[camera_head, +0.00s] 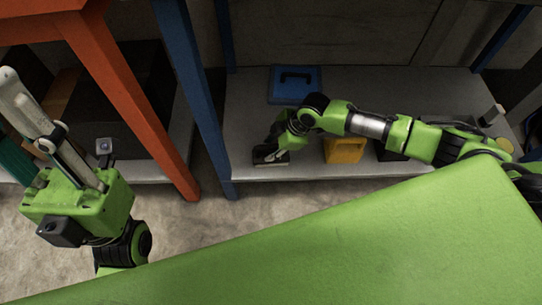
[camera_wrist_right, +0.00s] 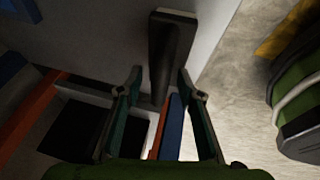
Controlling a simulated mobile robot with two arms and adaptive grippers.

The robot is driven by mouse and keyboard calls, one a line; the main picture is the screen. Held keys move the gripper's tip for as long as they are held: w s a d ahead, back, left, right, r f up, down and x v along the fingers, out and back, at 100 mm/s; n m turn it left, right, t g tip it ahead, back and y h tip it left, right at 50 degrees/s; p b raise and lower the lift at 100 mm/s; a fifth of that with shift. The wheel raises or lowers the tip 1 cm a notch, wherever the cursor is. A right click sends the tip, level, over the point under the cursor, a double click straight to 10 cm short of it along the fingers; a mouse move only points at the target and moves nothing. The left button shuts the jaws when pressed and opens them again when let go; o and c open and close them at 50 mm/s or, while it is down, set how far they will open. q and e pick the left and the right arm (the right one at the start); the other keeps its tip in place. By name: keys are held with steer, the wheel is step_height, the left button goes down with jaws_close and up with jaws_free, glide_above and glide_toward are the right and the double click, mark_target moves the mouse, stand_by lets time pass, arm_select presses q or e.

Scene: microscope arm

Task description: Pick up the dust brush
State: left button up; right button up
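The dust brush (camera_wrist_right: 172,50) is a dark, long piece with a light strip at its far end in the right wrist view. It lies on the grey shelf near its edge. In the head view the dark brush (camera_head: 270,158) shows at the shelf's front edge, partly covered by my right gripper (camera_head: 274,148). In the wrist view my right gripper (camera_wrist_right: 160,76) is open, with its fingers apart and the brush's near end between or just beyond the tips. No firm contact shows.
A blue case (camera_head: 295,85) lies behind on the grey shelf (camera_head: 245,120). A yellow container (camera_head: 344,150) stands right of the brush, below my right arm. A blue post (camera_head: 190,90) and an orange post (camera_head: 130,100) stand to the left. A green surface (camera_head: 330,240) fills the foreground.

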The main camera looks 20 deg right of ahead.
steer(key=shift+c, duration=0.3)
jaws_close()
steer(key=shift+r, duration=0.1)
